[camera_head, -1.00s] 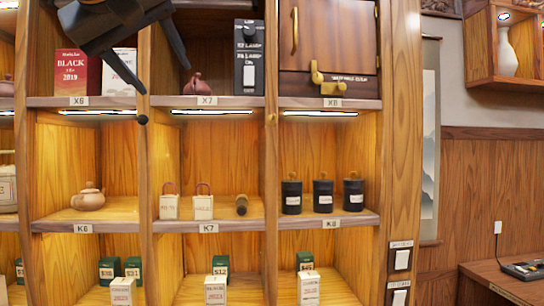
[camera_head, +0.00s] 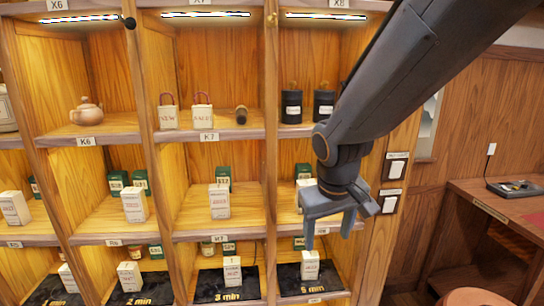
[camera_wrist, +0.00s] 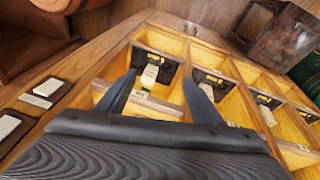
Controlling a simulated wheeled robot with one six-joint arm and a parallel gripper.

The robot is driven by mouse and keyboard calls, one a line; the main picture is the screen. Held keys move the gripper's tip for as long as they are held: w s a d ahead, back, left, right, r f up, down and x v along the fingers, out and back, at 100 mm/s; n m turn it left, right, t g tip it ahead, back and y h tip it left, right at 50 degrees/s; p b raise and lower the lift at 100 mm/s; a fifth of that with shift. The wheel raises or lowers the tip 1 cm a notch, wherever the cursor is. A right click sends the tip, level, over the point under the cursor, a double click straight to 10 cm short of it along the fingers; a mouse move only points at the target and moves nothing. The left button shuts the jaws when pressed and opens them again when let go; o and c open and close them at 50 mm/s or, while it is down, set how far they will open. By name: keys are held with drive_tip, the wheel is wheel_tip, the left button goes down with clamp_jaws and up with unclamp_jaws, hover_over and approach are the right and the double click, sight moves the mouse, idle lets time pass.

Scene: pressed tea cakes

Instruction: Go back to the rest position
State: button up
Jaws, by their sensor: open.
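My gripper (camera_head: 328,232) hangs at the lower end of my dark arm, in front of the right column of the wooden shelf (camera_head: 270,170) in the head view. Its jaws are open and empty. In the wrist view my gripper (camera_wrist: 160,92) shows two dark fingers spread apart, with shelf compartments beyond them. A white box (camera_wrist: 150,74) stands on a dark mat in the compartment seen between the fingers. My arm hides part of the right shelf column and the right-hand black canister.
A teapot (camera_head: 86,112), two small bags and black canisters (camera_head: 292,104) stand on the K row. White boxes (camera_head: 219,200) and green boxes (camera_head: 140,180) stand below. Wall switches (camera_head: 393,171), a side table (camera_head: 500,200) and a round stool (camera_head: 474,297) are at right.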

drive_tip(key=s+d+f+m, duration=0.3)
drive_tip(key=s+d+f, duration=0.4)
drive_tip(key=d+f, duration=0.1)
wheel_tip(320, 180, down, 11)
drive_tip(key=g+b, duration=0.2)
drive_tip(key=b, duration=0.8)
drive_tip(key=shift+a+y, duration=0.3)
drive_tip(key=shift+a, duration=0.15)
drive_tip(key=shift+s, duration=0.1)
